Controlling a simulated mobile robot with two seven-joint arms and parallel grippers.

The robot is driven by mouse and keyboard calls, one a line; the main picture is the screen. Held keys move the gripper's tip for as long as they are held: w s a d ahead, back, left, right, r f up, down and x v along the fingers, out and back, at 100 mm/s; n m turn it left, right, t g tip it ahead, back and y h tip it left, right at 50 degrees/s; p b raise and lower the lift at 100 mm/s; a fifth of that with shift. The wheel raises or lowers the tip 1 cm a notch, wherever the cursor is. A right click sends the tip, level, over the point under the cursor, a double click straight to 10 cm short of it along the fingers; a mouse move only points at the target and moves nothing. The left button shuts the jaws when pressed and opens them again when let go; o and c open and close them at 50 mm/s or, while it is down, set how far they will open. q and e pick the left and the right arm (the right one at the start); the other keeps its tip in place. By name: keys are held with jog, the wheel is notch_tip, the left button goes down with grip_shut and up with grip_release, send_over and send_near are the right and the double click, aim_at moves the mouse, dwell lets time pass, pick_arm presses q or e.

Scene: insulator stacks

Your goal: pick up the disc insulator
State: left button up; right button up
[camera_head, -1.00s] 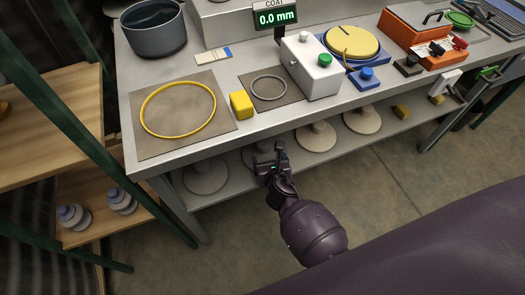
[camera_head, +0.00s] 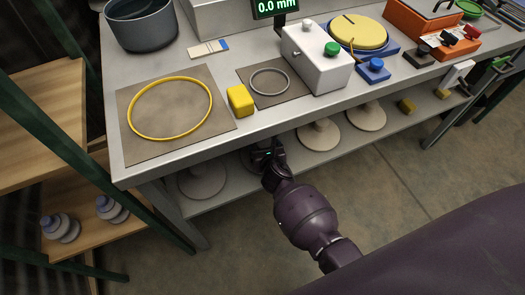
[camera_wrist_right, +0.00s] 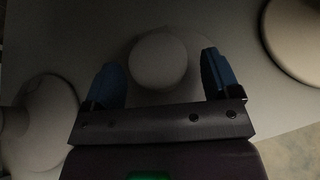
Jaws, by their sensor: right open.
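Several pale disc insulators stand on the bench's lower shelf: one at the left (camera_head: 203,181), two to the right of my arm (camera_head: 318,136) (camera_head: 366,117), and one largely hidden behind my right gripper (camera_head: 266,153). In the right wrist view this insulator's round cap (camera_wrist_right: 158,62) lies between the two blue fingertips of my right gripper (camera_wrist_right: 161,72), with a gap on both sides. The fingers are open and no contact shows. Other discs show at the left (camera_wrist_right: 45,115) and upper right (camera_wrist_right: 297,40). My left gripper is not in view.
The bench top (camera_head: 150,172) overhangs the shelf, with its front edge just above my right gripper. It carries a yellow ring (camera_head: 134,130), a yellow block (camera_head: 240,100) and a white box (camera_head: 318,65). A wooden rack (camera_head: 90,225) stands at the left.

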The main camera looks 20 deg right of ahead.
jog(key=shift+r, duration=0.1)
jog(key=shift+c, duration=0.4)
jog(key=c, duration=1.4)
jog(key=shift+w, duration=0.1)
grip_shut()
jog(key=shift+r, duration=0.1)
